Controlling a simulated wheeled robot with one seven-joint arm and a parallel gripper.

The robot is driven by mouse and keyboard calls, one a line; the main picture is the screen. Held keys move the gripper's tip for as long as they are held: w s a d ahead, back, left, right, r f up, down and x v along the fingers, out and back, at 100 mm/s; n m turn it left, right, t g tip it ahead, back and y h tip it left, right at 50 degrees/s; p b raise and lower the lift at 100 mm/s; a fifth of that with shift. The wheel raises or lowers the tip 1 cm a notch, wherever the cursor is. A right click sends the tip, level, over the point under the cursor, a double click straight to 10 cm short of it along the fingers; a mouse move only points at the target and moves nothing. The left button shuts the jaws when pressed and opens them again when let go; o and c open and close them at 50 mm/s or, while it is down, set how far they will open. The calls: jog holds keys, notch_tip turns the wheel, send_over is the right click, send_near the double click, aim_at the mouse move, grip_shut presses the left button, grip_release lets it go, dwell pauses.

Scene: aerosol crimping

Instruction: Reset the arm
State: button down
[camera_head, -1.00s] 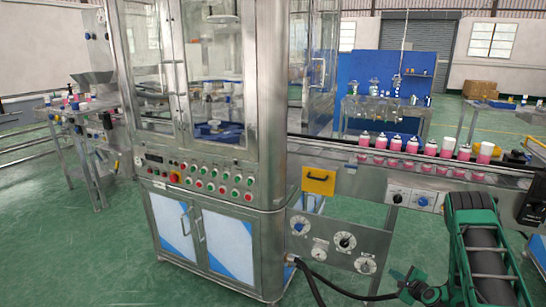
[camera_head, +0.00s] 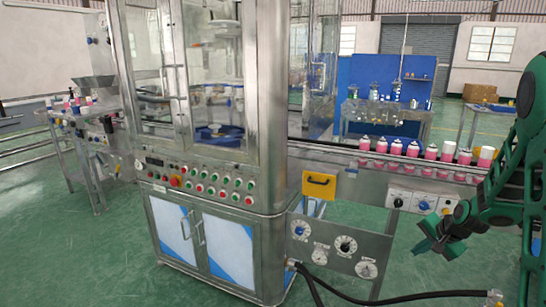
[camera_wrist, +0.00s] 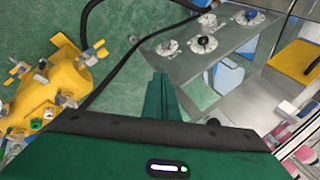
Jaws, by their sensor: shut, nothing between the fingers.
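My gripper (camera_head: 424,248) is green and hangs at the right in the head view, pointing left and a little down, in open air in front of the machine's lower panel. Its fingers are together with nothing between them. In the wrist view the closed fingers (camera_wrist: 161,98) stick up from my green wrist housing, above the floor and beside the panel with dials. My arm rises at the right edge of the head view with its elbow bent high.
A steel crimping cabinet (camera_head: 225,200) with buttons stands at centre. A conveyor (camera_head: 340,156) carries several pink cans. A dial panel (camera_head: 335,246) and a black hose (camera_head: 400,298) are near my gripper. A yellow valve assembly (camera_wrist: 50,95) shows in the wrist view. Green floor is open at front left.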

jog(key=s+a+r+n+g, duration=0.2)
jog(key=s+r, duration=0.3)
jog(key=s, duration=0.8)
jog(key=s+a+r+n+g, duration=0.1)
jog(key=s+r, duration=0.3)
jog(key=s, duration=0.9)
jog(key=s+a+r+n+g, duration=0.2)
jog(key=s+r, duration=0.3)
jog(key=s, duration=0.8)
jog(key=shift+s+a+r+n+g+h, duration=0.15)
jog(key=shift+a+r+n+g+h, duration=0.15)
jog(key=shift+a+g, duration=0.45)
